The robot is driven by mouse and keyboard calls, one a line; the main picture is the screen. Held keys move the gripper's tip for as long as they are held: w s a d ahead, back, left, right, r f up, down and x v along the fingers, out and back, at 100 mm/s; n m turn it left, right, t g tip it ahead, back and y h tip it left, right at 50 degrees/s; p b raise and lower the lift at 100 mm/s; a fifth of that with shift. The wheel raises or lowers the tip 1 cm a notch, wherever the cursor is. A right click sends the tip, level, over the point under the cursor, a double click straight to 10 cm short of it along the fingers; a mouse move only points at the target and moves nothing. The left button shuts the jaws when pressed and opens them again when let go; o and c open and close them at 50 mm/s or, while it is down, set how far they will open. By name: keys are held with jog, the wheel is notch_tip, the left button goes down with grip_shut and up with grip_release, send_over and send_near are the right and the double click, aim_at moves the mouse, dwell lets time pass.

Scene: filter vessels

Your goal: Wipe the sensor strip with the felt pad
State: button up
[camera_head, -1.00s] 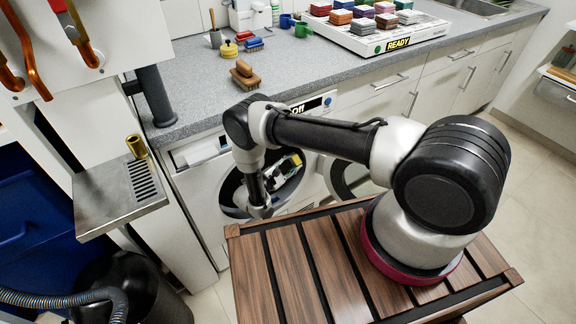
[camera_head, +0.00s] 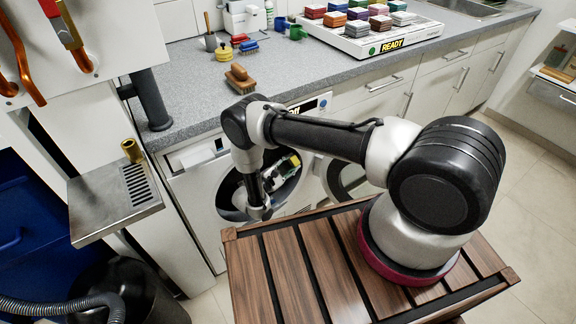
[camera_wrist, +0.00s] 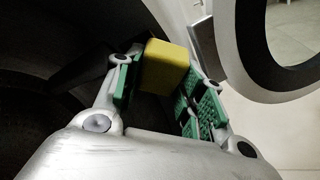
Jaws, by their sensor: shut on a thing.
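My gripper (camera_head: 258,211) points down at the round opening of the front-loading washing machine (camera_head: 212,232). In the wrist view my gripper (camera_wrist: 160,85) has green-padded fingers on both sides of a yellow block (camera_wrist: 165,66), which looks like the felt pad. It is shut on this block, whose far end sticks out past the fingertips. A flat grey bar (camera_wrist: 204,48) shows just beyond the right finger, beside the round door; I cannot tell whether it is the sensor strip. Block and bar look apart.
The machine's round door (camera_head: 340,181) stands open to the right of the opening. A wooden brush (camera_head: 241,79) lies on the grey counter (camera_head: 195,90). Farther back is a white tray (camera_head: 352,44) of coloured blocks marked READY. A metal drip shelf (camera_head: 95,207) juts out at the left.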

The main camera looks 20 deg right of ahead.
jog(key=shift+w+d+r, duration=0.15)
jog(key=shift+w+d, duration=0.05)
jog(key=shift+d, duration=0.3)
jog(key=w, duration=0.2)
jog(key=w+a, duration=0.1)
jog(key=shift+w, duration=0.4)
jog(key=shift+s+d, duration=0.25)
jog(key=shift+s, duration=0.4)
jog(key=shift+s+d, duration=0.25)
jog(key=shift+s, duration=0.4)
jog(key=shift+s+d, duration=0.25)
jog(key=shift+s, duration=0.4)
jog(key=shift+c, duration=0.3)
jog(key=shift+f, duration=0.3)
jog(key=shift+w+a, duration=0.2)
jog(key=shift+w, duration=0.45)
jog(key=shift+w+a, duration=0.25)
jog(key=shift+w, duration=0.45)
jog(key=shift+w+a, duration=0.2)
jog(key=shift+w, duration=0.45)
jog(key=shift+s+d, duration=0.25)
jog(key=shift+s, duration=0.75)
jog(key=shift+s+d, duration=0.25)
jog(key=shift+s, duration=0.7)
jog(key=shift+f, duration=0.1)
